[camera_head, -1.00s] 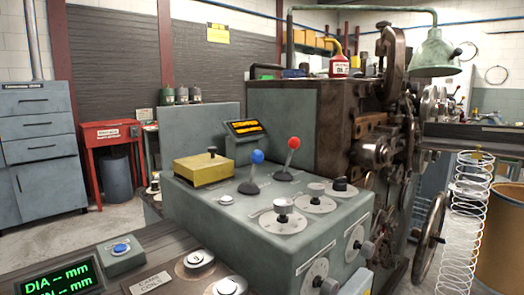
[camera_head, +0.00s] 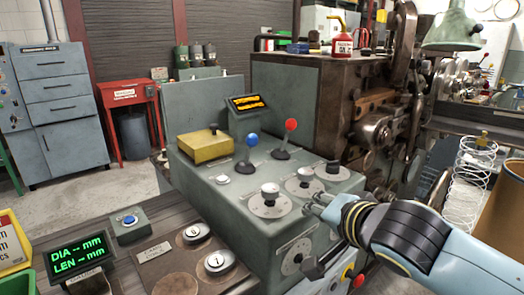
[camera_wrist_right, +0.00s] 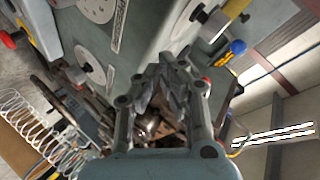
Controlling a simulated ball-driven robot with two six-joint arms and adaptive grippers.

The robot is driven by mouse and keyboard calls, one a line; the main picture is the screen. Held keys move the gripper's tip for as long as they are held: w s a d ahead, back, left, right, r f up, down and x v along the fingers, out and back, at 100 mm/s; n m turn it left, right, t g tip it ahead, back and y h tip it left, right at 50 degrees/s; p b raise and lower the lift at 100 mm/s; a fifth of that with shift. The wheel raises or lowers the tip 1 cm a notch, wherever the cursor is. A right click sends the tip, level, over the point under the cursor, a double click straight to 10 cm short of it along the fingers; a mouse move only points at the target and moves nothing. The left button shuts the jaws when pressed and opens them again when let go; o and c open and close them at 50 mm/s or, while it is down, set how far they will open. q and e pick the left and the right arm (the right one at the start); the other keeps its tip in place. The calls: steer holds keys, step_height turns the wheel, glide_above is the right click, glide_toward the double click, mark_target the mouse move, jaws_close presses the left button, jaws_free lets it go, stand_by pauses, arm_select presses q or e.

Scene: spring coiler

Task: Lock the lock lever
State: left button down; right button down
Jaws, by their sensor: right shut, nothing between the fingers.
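The green control console (camera_head: 225,205) carries a blue-knobbed lever (camera_head: 251,142) and a red-knobbed lever (camera_head: 288,135) on its top, both standing upright. A dark-handled lever (camera_head: 314,267) shows low on its front face. I cannot tell which of them is the lock lever; the labels are too small to read. My right gripper (camera_head: 317,207) is shut and empty, over the front edge of the console beside the round dials. In the right wrist view my fingers (camera_wrist_right: 170,82) are closed together, with a blue knob (camera_wrist_right: 238,47) to their right. My left gripper is out of view.
Round dials (camera_head: 270,202) with knobs line the console's front edge. A yellow box (camera_head: 205,146) and small screen (camera_head: 247,104) stand behind. The brown coiler machine (camera_head: 375,130) rises at the back right.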

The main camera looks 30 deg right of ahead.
steer(key=w+r+m+t, duration=0.1)
steer(key=r, duration=0.1)
steer(key=w+r+m+t+y, duration=0.1)
steer(key=w+r+m, duration=0.1)
steer(key=w+r+m+t, duration=0.1)
steer(key=r, duration=0.1)
steer(key=shift+w+a+r+m, duration=0.15)
steer(key=shift+a+m, duration=0.05)
steer(key=shift+m, duration=0.1)
steer(key=shift+w+a+r+t+y, duration=0.1)
steer(key=shift+r+t+y, duration=0.2)
steer(key=shift+t+y, duration=0.15)
steer(key=shift+w, duration=0.1)
steer(key=shift+w+p, duration=0.25)
steer(key=shift+p, duration=0.05)
steer(key=w+p, duration=0.1)
steer(key=w, duration=0.3)
steer(key=w+d+p, duration=0.1)
steer(key=w+p, duration=0.1)
steer(key=w, duration=0.2)
steer(key=w+f+p, duration=0.1)
steer(key=w, duration=0.4)
steer(key=shift+d+p, duration=0.2)
steer(key=shift+p, duration=0.2)
